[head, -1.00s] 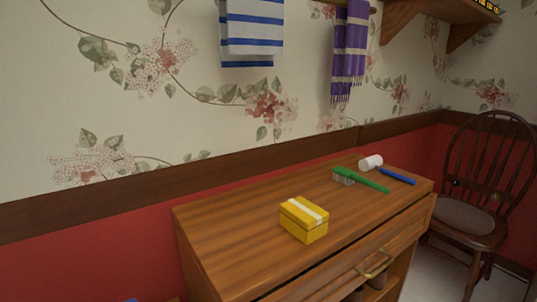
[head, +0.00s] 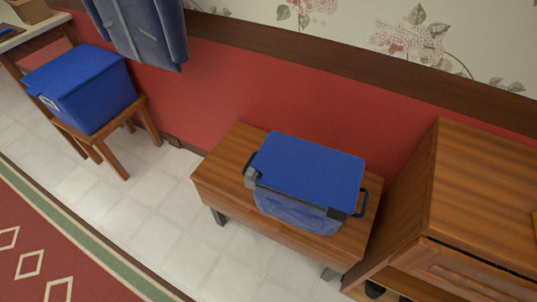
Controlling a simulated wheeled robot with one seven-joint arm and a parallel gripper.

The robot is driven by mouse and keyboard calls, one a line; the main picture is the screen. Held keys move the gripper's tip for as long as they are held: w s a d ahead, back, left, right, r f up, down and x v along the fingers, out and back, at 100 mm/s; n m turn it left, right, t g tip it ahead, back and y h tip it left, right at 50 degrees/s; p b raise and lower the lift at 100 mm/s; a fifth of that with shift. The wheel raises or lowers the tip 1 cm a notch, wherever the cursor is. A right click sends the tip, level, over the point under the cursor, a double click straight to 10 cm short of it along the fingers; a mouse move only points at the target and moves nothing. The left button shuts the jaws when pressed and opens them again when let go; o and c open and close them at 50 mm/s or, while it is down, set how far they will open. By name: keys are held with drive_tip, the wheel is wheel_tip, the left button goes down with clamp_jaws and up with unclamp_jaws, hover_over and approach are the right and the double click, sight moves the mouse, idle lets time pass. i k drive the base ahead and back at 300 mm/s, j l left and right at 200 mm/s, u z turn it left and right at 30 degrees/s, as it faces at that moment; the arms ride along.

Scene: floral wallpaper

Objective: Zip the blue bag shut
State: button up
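A blue bag (head: 306,170) with a flat blue top and black side handles stands upright on a low wooden bench (head: 228,160) in the middle of the head view. Its front is a slightly mottled blue, and a black fitting shows at its front left corner. I cannot make out a zip or tell whether the top is fastened. A second blue container (head: 82,85), box-shaped with a pale label, sits on a wooden stool (head: 141,110) at the upper left. My gripper is not in view.
A wooden cabinet (head: 485,190) stands close to the bench's right side. A blue-grey garment (head: 145,30) hangs above and between the two containers. Pale tiled floor (head: 165,205) is clear in front of the bench, with a red patterned rug (head: 50,250) at lower left.

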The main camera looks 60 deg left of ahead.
sight(251, 176)
drive_tip(key=u, duration=1.55)
